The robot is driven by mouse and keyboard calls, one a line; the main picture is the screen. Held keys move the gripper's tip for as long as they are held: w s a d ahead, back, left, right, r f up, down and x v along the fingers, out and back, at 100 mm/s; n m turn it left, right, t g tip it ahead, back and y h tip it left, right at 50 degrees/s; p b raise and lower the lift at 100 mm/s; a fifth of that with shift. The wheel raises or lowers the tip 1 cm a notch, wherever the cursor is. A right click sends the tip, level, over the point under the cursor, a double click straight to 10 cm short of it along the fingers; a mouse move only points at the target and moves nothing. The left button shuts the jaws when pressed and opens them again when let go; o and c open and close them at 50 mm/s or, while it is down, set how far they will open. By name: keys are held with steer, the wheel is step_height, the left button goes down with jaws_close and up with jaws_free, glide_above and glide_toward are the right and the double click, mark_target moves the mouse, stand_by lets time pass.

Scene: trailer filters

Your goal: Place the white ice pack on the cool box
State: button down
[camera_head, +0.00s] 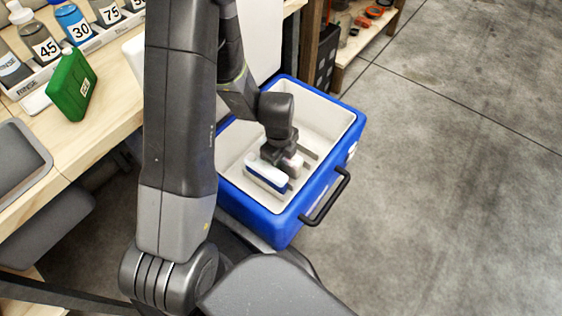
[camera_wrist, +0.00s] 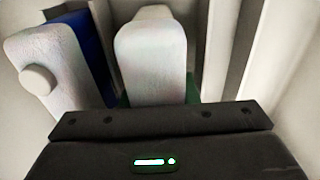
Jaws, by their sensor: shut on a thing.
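My gripper (camera_head: 281,158) reaches down into the open blue cool box (camera_head: 283,228). It is shut on a white ice pack (camera_head: 295,166), which is partly hidden by the gripper. In the wrist view the white ice pack (camera_wrist: 151,60) stands in the middle, right ahead of the gripper body, with a bit of green showing at its lower edges.
A white and blue pack (camera_head: 266,176) stands in the box just left of the gripper; its capped white side (camera_wrist: 52,65) shows at left in the wrist view. A green container (camera_head: 72,85) and numbered bottles stand on the wooden bench (camera_head: 110,128).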

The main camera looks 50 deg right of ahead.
steer(key=shift+f, duration=0.1)
steer(key=shift+f, duration=0.25)
steer(key=c, duration=1.4)
jaws_free()
steer(key=shift+r, duration=0.1)
steer(key=r+p, duration=0.1)
steer(key=r, duration=0.3)
steer(key=r+p, duration=0.1)
steer(key=r, duration=0.3)
steer(key=r+p, duration=0.1)
steer(key=r, duration=0.3)
steer(key=shift+w+r+p, duration=0.2)
steer(key=shift+w+p, duration=0.05)
steer(key=shift+p, duration=0.05)
